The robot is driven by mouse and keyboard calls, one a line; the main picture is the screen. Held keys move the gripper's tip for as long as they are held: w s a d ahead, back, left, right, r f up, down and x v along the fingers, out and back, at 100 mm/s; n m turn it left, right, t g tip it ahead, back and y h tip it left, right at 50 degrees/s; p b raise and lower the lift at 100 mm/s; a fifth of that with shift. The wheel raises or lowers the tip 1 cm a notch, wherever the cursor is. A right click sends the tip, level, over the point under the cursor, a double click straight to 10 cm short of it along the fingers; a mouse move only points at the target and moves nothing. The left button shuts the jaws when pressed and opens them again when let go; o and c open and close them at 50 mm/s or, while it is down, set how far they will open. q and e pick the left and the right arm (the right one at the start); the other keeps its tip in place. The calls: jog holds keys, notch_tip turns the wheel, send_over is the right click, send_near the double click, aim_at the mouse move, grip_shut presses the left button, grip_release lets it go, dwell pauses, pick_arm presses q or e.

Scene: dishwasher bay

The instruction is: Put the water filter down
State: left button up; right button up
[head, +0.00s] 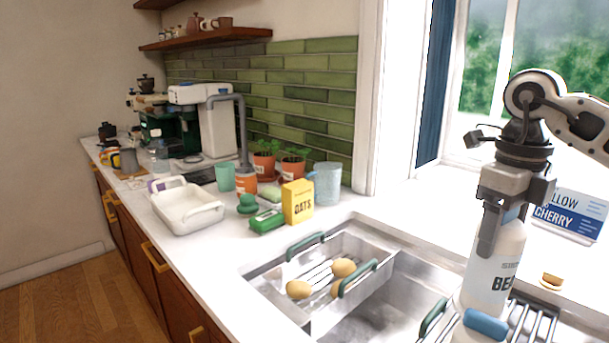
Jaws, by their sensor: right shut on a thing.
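My right gripper (500,235) comes in from the right and points down, its jaws shut around the upper part of a white cylinder (491,270) lettered "BE", which I take to be the water filter. The cylinder is nearly upright, over the right side of the sink. The gripper hides its top. A blue piece (486,323) and more white show at its lower end, cut by the picture's edge; I cannot tell whether they belong to it or whether it touches anything below. My left gripper is out of view.
A steel sink (385,312) holds a colander (325,315) with yellow-brown potatoes. A rack (535,322) lies to the right, near a small brown piece (551,281) and a sign (568,215). A white dish (187,210) and oats box (297,202) stand on the left counter.

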jog(key=a+f+n, duration=0.1)
jog(key=a+n, duration=0.3)
jog(key=n, duration=0.6)
jog(key=w+a+f+n, duration=0.1)
jog(key=a+n, duration=0.3)
jog(key=n, duration=0.6)
jog(key=a+f+n, duration=0.1)
jog(key=a+n, duration=0.4)
jog(key=n, duration=0.6)
jog(key=shift+w+f, duration=0.2)
jog(key=shift+a, duration=0.1)
